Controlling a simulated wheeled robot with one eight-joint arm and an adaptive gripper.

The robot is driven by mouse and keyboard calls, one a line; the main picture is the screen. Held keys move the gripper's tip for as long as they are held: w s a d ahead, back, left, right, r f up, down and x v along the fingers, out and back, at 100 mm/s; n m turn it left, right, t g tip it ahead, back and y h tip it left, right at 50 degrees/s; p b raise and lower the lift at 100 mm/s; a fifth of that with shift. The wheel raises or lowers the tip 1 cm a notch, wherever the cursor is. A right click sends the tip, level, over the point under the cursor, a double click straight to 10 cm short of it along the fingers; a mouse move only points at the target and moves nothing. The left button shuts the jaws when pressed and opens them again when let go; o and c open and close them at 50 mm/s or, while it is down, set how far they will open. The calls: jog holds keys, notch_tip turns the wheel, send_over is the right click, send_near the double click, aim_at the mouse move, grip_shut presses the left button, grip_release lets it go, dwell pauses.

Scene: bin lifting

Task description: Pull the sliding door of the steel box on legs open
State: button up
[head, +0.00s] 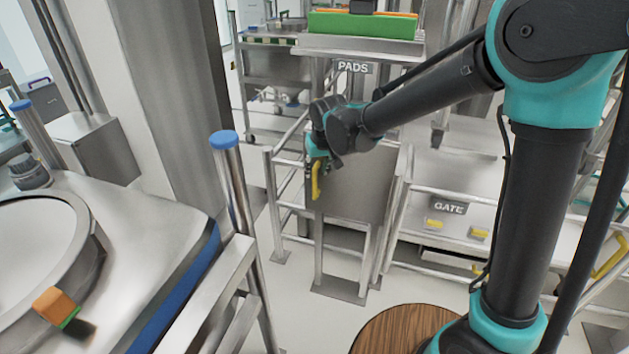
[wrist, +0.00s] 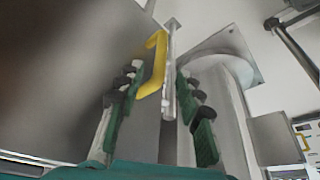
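The steel box on legs (head: 362,188) stands in the middle of the head view, with a flat grey steel face. A yellow handle (head: 316,180) is upright at the left edge of this face. In the wrist view the yellow handle (wrist: 154,66) stands out from the broad steel panel (wrist: 60,75). My gripper (head: 318,166) is at the handle. In the wrist view my gripper (wrist: 158,80) is open, its fingers spread on both sides of the handle, nearer the left finger. I cannot tell whether a finger touches it. The door's edges are hard to make out.
A sign reading PADS (head: 353,68) hangs behind the box under a green-topped bench. Steel rails and a shelf with a GATE sign (head: 448,208) stand to the right. A blue-capped post (head: 225,140) and a round-lidded steel vessel (head: 40,250) are at the left.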

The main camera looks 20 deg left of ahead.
aim_at(315, 176)
jog(key=x, duration=0.6)
jog(key=shift+w+a+f, duration=0.1)
jog(key=shift+f, duration=0.3)
grip_shut()
